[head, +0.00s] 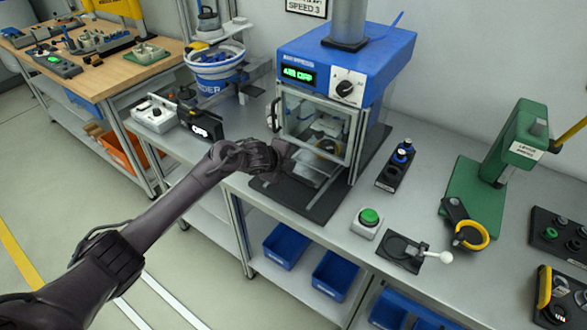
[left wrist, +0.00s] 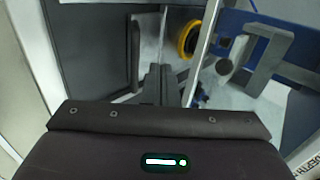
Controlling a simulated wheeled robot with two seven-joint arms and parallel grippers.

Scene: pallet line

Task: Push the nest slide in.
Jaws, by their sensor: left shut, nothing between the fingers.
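The blue press (head: 345,55) stands on the bench with a clear framed guard at its front. Below the guard a pale metal plate, which looks like the nest slide (head: 308,168), lies over a dark base plate (head: 318,207). My left gripper (head: 283,160) is at the front left of the press, close to the slide. Its fingers (left wrist: 157,82) are shut and empty. I cannot tell if they touch the slide. My right gripper is not in view.
A black box with a display (head: 200,122) and a white control box (head: 154,115) stand to the left. A green button (head: 370,216), a lever with a white knob (head: 415,252) and a green hand press (head: 490,160) stand to the right. Blue bins (head: 285,246) are below.

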